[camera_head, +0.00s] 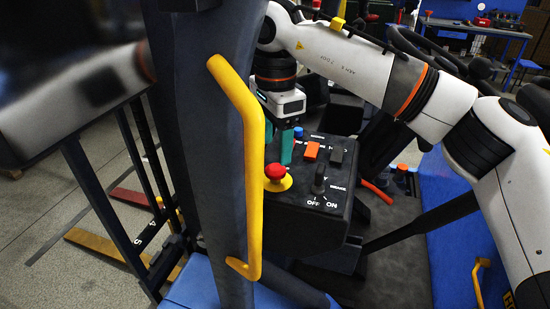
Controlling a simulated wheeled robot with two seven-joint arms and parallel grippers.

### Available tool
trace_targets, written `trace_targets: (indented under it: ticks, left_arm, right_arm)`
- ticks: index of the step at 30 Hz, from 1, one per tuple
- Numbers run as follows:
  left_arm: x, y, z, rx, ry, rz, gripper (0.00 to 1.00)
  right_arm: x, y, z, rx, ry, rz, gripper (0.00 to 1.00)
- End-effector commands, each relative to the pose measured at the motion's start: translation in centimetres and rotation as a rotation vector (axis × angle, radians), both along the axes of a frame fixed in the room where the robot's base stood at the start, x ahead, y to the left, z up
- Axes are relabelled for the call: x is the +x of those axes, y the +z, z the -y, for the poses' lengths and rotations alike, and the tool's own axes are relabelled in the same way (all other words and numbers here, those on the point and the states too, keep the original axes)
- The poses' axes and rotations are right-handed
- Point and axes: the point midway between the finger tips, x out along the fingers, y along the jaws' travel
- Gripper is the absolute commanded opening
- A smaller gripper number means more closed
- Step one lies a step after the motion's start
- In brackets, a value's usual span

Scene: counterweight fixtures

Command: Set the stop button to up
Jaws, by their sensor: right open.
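The stop button (275,171) is a red mushroom knob on a yellow round base, on the left front of a black control box (302,226). From this view I cannot tell whether it is up or pressed. My right gripper (292,146) has teal fingers pointing down over the far left part of the box, just behind the stop button. Its fingers are apart and I see nothing between them. It appears clear of the red knob. My left gripper is not in view.
The box also carries an orange rocker (311,151), a black switch (336,157) and a black OFF/ON knob (319,180). A dark post with a yellow handle (254,180) stands close on the left. A blue workbench (474,27) stands far back right.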

Motion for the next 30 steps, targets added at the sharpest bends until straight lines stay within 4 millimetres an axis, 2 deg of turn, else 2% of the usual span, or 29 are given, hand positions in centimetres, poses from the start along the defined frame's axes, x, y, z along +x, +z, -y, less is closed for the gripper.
trace_targets:
  ticks: [3,9,20,23,30]
  left_arm:
    - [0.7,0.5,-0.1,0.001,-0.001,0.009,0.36]
    - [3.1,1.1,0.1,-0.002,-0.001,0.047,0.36]
    - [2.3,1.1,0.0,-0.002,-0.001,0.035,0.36]
    - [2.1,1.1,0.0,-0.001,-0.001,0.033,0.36]
    - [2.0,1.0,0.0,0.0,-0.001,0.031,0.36]
  right_arm:
    - [0.0,-2.1,0.0,0.0,0.001,-0.002,0.59]
    - [0.0,-4.4,0.0,0.001,0.0,0.0,0.59]
    - [0.0,-5.1,0.0,0.002,0.0,0.001,0.59]
    - [0.0,-5.1,0.0,0.002,0.0,0.001,0.46]
    - [0.0,-5.0,0.0,0.002,0.0,0.001,0.07]
